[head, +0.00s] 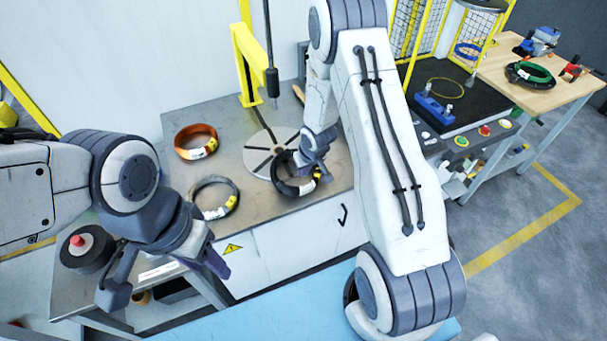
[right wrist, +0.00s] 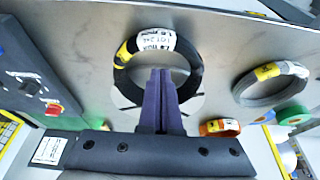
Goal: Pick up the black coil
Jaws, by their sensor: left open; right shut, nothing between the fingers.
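The black coil (head: 281,185), with a white and yellow label, lies on the metal bench at the front edge of a round slotted disc (head: 257,140). My right gripper (head: 312,172) is over the coil in the head view and partly hides it. In the right wrist view the right gripper's purple fingers (right wrist: 160,74) are shut together with nothing between them. There they overlap the opening of the black coil (right wrist: 194,62); whether they touch it I cannot tell. My left gripper (head: 166,277) is open and empty, low at the left, in front of the bench.
A grey coil (head: 194,207) and an orange coil (head: 181,150) lie left of the disc. A yellow post (head: 246,70) stands behind it. A wooden table (head: 540,86) with a green coil is far right.

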